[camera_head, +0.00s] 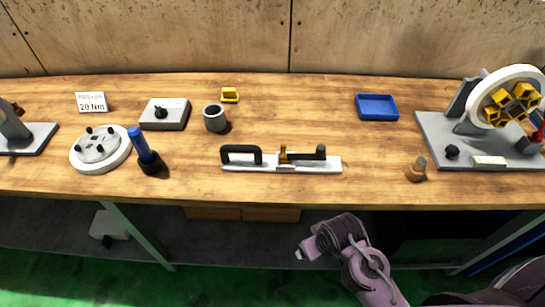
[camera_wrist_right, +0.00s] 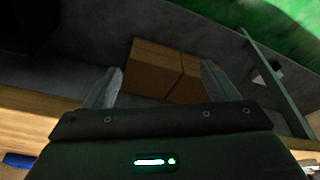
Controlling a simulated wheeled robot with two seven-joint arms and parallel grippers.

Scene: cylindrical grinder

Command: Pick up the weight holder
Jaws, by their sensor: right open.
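No object is labelled as the weight holder, and I cannot tell for certain which one it is. Candidates on the wooden table are a long pale bar with black handles and a brass piece (camera_head: 255,163), a small yellow holder (camera_head: 230,95) and a small brown piece with a grey top (camera_head: 415,172). My right gripper (camera_wrist_right: 160,88) is open and empty, with its two fingers apart in the right wrist view. In the head view my right arm is in front of and below the table edge, apart from all these objects. My left gripper is not in view.
The table (camera_head: 300,100) also holds a white disc with black knobs (camera_head: 100,150), a blue-handled tool (camera_head: 143,150), a grey cup (camera_head: 214,118), a blue tray (camera_head: 377,107) and a wheel stand (camera_head: 430,130). Brown boxes (camera_wrist_right: 155,70) sit on the shelf below.

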